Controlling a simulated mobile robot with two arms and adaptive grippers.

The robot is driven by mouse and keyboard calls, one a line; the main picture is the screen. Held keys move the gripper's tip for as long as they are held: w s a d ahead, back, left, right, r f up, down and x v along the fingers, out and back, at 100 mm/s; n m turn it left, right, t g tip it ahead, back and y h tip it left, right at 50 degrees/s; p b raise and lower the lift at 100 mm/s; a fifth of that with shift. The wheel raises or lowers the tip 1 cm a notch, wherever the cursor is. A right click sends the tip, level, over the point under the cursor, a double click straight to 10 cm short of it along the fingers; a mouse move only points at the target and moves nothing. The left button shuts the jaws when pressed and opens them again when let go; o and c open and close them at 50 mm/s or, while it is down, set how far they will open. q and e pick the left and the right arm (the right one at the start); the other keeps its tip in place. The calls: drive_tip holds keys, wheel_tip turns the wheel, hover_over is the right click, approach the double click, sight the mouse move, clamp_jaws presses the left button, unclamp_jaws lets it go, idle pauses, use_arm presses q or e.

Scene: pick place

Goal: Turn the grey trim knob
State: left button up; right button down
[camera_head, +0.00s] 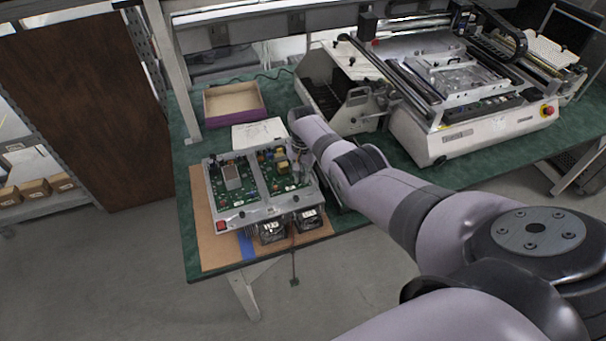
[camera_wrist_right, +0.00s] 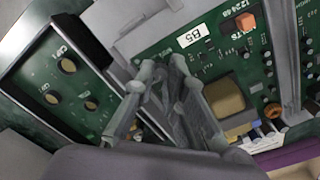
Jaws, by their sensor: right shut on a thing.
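The open metal chassis (camera_head: 240,211) lies on the table with green circuit boards in it. My right gripper (camera_head: 300,170) reaches down over the right-hand board, near its far right corner. In the right wrist view my right gripper (camera_wrist_right: 165,80) has its fingertips close together over the green board (camera_wrist_right: 215,65), shut on a small grey thing, which seems to be the trim knob. The fingers cover most of it, so its angle cannot be told. My left gripper is in neither view.
A white label (camera_wrist_right: 194,36) and an orange component (camera_wrist_right: 245,21) are on the board close to the fingers. Two black fan units (camera_head: 290,226) sit at the chassis's front. An open tray (camera_head: 233,103), a paper sheet (camera_head: 259,133) and a large white machine (camera_head: 470,135) stand behind.

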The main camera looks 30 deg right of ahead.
drive_tip(key=shift+w+r, duration=0.1)
drive_tip(key=c, duration=1.9)
unclamp_jaws()
wheel_tip(320, 180, up, 12)
